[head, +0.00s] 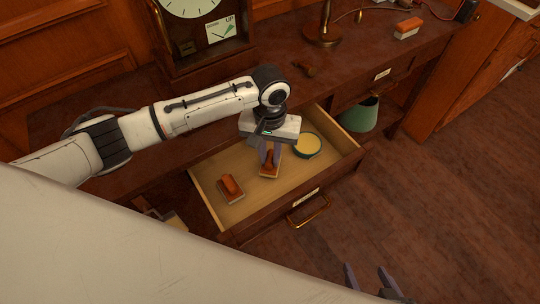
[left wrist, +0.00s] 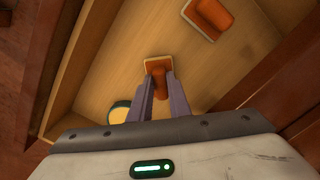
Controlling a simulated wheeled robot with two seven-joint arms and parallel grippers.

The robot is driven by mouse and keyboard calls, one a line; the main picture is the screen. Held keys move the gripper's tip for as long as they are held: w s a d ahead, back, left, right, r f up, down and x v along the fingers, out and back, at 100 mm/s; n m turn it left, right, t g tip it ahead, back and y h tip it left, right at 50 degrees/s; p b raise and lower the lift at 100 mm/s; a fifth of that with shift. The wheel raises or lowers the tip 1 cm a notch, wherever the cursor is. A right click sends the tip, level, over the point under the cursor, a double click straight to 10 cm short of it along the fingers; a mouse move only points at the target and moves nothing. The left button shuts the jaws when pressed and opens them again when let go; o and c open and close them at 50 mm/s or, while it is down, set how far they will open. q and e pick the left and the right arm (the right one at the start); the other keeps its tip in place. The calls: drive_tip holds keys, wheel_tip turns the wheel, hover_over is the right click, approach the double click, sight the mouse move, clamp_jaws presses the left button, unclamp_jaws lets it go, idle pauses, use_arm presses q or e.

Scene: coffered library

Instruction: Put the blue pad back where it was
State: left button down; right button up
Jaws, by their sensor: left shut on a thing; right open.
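My left gripper (head: 268,152) reaches down into the open drawer (head: 215,212), shut on an orange-brown block with a raised grip and pale base (head: 270,172). The left wrist view also shows this block (left wrist: 157,66) between the fingers (left wrist: 160,95). It is at or just above the drawer floor; I cannot tell if it touches. A similar block (head: 230,187) lies nearer the drawer's left front. A round blue-green tin with a yellow top (head: 307,145) is to the right of the held block. No plainly blue pad shows. My right gripper (head: 372,279) is open and empty at the bottom edge.
Another orange block with a pale base (head: 407,29) lies on the desk top (head: 355,52), at the back right. A clock (head: 205,35), a brass lamp base (head: 322,34) and a small brown object (head: 304,69) stand behind the drawer. A green vessel (head: 360,115) is right of it.

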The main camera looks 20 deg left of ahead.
sight(270, 159)
use_arm(q)
drive_tip(key=shift+f, duration=0.3)
drive_tip(key=c, duration=1.7)
unclamp_jaws()
drive_tip(key=shift+o, duration=0.2)
wheel_tip(270, 159, up, 12)
drive_tip(key=p, duration=0.1)
drive_tip(key=shift+r, duration=0.15)
